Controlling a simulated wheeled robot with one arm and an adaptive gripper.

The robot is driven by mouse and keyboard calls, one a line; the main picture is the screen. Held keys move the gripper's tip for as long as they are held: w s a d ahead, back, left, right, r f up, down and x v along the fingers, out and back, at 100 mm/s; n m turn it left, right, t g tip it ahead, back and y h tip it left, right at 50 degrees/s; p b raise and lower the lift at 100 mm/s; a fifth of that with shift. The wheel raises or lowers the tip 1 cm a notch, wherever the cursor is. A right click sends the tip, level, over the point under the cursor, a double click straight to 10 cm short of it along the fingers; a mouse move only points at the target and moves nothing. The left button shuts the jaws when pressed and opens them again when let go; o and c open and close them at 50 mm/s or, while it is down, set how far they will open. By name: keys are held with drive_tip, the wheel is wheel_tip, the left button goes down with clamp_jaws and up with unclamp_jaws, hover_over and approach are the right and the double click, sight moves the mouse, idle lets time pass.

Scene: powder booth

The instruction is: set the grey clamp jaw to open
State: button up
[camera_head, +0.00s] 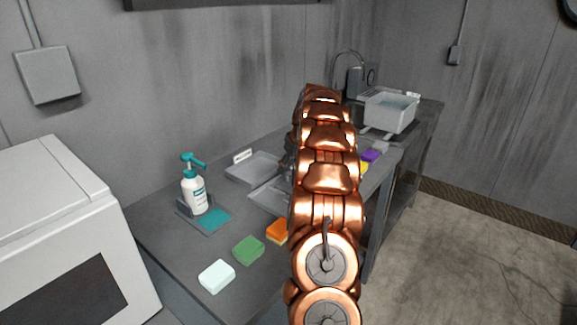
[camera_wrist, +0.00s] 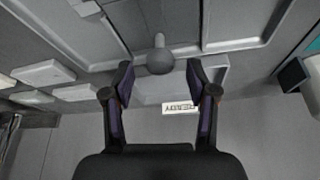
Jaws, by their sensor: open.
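In the wrist view, a grey round knob (camera_wrist: 160,61) on a short stem shows just past the space between my fingertips. I cannot tell for sure whether it is part of the grey clamp jaw, or how the jaw is set. My gripper (camera_wrist: 160,78) is open, with one dark finger on each side of the knob and nothing visibly held.
On the dark bench in the head view stand a pump bottle (camera_head: 194,190), a white block (camera_head: 216,276), a green sponge (camera_head: 248,250), an orange sponge (camera_head: 277,231) and a shallow grey tray (camera_head: 237,174). A water-filled basin (camera_head: 390,114) is at the far end. Floor to the right is clear.

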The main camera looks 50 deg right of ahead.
drive_tip(key=shift+w+f, duration=0.35)
drive_tip(key=shift+f, duration=0.3)
clamp_jaws()
